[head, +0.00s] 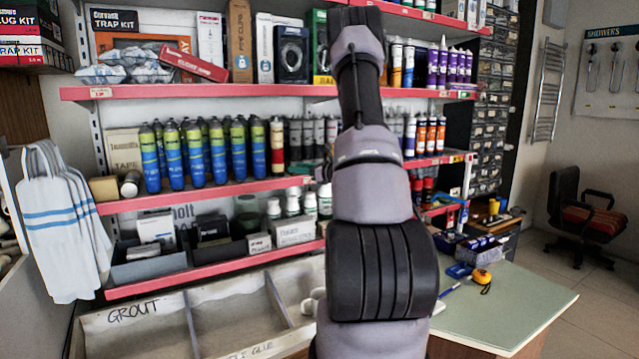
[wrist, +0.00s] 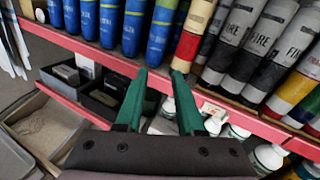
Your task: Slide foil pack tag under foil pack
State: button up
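Crumpled silver-and-blue packs that look like the foil packs (head: 128,68) lie on the left of the top shelf in the head view. A small white tag (head: 101,92) sits on that shelf's red front edge, below and left of the packs. I cannot read it or tell whether it is the foil pack tag. My gripper (wrist: 159,73) shows in the wrist view with its two green fingers apart and nothing between them. It points at the middle shelf's edge, below blue tubes. The packs are outside the wrist view, and my arm hides the gripper in the head view.
Blue-green tubes (head: 203,155) stand in a row on the middle shelf. Another white tag (wrist: 212,110) is on the red edge near my right finger. A green-topped counter (head: 510,305) is at right.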

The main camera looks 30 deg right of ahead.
jog(key=s+d+f+m+t+h, duration=0.1)
jog(key=d+f+m+h, duration=0.25)
jog(key=d, duration=0.25)
jog(key=d+f+m+t+h, duration=0.1)
jog(key=d+f+m+h, duration=0.2)
jog(key=d+f, duration=0.3)
jog(key=w+d, duration=0.1)
jog(key=w, duration=0.9)
jog(key=shift+w+d+r, duration=0.25)
jog(key=shift+d+r, duration=0.05)
jog(key=shift+d, duration=0.05)
jog(key=shift+n, duration=0.25)
grip_shut()
